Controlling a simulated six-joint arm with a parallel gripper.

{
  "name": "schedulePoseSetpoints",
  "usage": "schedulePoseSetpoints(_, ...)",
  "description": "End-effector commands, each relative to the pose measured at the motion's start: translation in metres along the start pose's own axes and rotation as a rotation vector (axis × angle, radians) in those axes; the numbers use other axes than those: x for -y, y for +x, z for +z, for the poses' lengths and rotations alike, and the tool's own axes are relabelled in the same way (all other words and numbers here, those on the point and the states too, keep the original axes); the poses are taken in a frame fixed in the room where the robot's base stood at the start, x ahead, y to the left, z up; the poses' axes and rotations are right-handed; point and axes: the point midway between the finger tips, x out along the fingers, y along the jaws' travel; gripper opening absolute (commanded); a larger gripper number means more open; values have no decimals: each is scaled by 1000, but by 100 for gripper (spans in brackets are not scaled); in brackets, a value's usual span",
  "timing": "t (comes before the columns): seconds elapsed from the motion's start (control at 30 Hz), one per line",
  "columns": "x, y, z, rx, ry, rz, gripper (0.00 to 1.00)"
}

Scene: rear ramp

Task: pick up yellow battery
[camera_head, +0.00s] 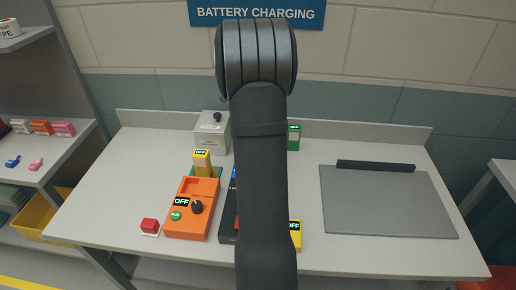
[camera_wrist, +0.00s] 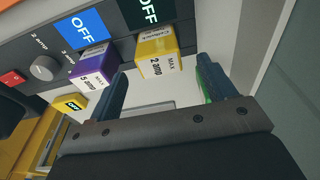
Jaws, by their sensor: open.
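A yellow block, seemingly a battery (camera_wrist: 158,56), with a white label marked MAX shows in the wrist view, beyond and between my fingertips. My gripper (camera_wrist: 161,69) is open, with a dark finger on each side and nothing held; contact is not visible. Another yellow block (camera_wrist: 70,104) with a dark label is at the lower left. In the head view, a yellow block (camera_head: 202,163) stands behind the orange charger box, and a yellow piece (camera_head: 295,235) shows right of my arm. My arm hides my gripper there.
A purple block (camera_wrist: 95,67) is close left of the fingers, beside a grey panel with OFF signs. The orange box (camera_head: 192,215), a red block (camera_head: 150,226), a grey box (camera_head: 212,134) and a green block (camera_head: 294,138) stand around.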

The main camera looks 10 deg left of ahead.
Motion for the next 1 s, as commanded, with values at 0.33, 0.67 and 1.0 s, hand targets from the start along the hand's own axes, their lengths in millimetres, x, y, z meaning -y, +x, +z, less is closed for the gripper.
schedulePoseSetpoints(0.33, -2, 35, -2, 0, 1, 4, 76)
schedulePoseSetpoints(0.67, -1, 60, -2, 2, -1, -2, 76)
schedulePoseSetpoints(1.0, -1, 59, -2, 2, -1, -3, 35)
